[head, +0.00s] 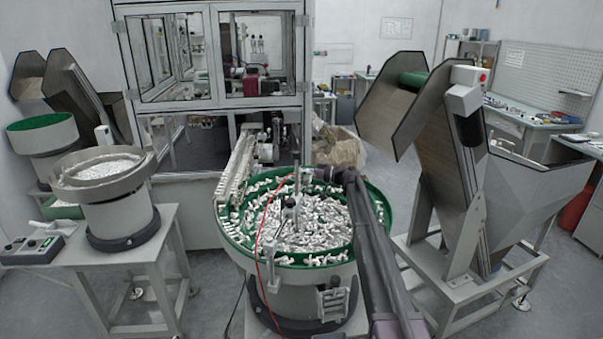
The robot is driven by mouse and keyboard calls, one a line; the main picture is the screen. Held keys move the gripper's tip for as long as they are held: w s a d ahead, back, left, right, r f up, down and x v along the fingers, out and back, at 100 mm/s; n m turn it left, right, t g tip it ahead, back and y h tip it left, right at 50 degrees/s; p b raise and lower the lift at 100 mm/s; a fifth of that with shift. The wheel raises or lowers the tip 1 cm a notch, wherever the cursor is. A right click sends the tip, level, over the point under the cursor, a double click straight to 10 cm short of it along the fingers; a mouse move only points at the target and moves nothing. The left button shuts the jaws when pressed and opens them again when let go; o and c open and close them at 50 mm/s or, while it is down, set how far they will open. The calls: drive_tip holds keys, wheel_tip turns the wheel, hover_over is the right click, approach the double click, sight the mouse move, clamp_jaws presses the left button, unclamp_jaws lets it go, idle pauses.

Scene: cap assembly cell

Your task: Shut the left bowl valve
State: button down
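A steel bowl feeder (103,172) on a grey stand is at the left, with small light parts inside. No valve can be made out clearly on or beside it at this size. A larger green-rimmed bowl (228,222), full of white parts, is in the centre. My arm reaches from the bottom right over this bowl's right side. Its end, with my gripper (303,178), is above the back part of the bowl, well right of the steel bowl. It is too small and cluttered to show whether the fingers are open or hold anything.
A control box (32,248) with buttons lies at the far left. Another green bowl (42,135) stands behind it. A hopper with an inclined conveyor (450,170) fills the right. A glazed machine cabinet (205,55) is behind. A red cable (262,235) crosses the central bowl.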

drive_tip(key=shift+t, duration=0.3)
drive_tip(key=c, duration=0.6)
unclamp_jaws()
drive_tip(key=shift+d, duration=0.1)
drive_tip(key=v, duration=1.1)
drive_tip(key=shift+d, duration=0.4)
drive_tip(key=shift+s, duration=0.2)
